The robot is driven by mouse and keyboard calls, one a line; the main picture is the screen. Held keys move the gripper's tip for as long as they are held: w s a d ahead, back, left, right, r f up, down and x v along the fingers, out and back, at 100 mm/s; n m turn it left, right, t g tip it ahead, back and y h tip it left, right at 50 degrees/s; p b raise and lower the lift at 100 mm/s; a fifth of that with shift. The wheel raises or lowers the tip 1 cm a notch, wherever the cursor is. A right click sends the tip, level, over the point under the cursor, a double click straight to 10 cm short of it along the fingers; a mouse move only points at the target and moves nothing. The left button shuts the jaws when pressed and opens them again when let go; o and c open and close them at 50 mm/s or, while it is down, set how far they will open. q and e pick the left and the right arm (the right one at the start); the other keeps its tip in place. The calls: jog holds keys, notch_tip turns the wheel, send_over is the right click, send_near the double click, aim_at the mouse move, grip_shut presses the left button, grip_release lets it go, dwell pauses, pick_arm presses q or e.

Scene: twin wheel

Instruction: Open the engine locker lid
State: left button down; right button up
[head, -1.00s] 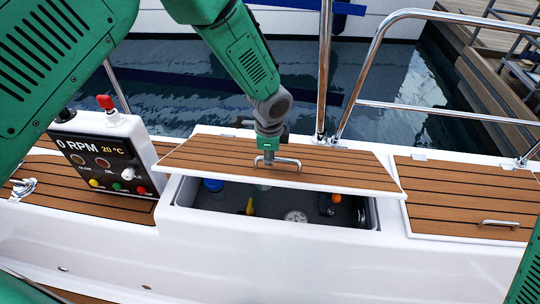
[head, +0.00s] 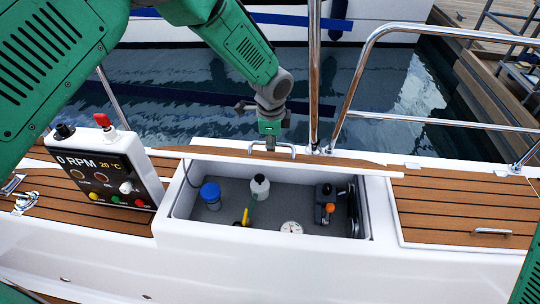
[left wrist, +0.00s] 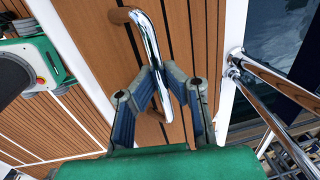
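The engine locker lid (head: 215,153) is a teak-slatted panel with a white edge. In the head view it is tilted up steeply and seen almost edge-on. Its chrome handle (head: 286,147) shows at the lid's middle, and in the left wrist view the handle (left wrist: 150,40) runs between my fingers. My left gripper (head: 269,143) is shut on this handle; its fingertips (left wrist: 158,75) meet around the bar. The open locker (head: 180,200) shows below the lid. My right gripper is not in view.
The locker holds a blue-capped container (head: 211,194), a white bottle (head: 260,186), a round gauge (head: 291,228) and an orange-knobbed part (head: 329,207). A control panel (head: 108,175) stands left. A closed hatch (head: 465,205) lies right. Chrome rails (head: 314,80) stand behind, before the water.

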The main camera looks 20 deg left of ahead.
pick_arm(q)
jog(key=w+a+r+b, duration=0.1)
jog(key=w+r, duration=0.5)
jog(key=w, duration=0.3)
jog(key=shift+w+a, duration=0.2)
jog(key=shift+w, duration=0.2)
jog(key=shift+r, duration=0.15)
jog(key=c, duration=1.6)
grip_release()
jog(key=shift+s, duration=0.1)
notch_tip(320, 180, up, 12)
jog(key=s, duration=0.2)
jog(key=shift+d, duration=0.4)
jog(key=shift+c, duration=0.5)
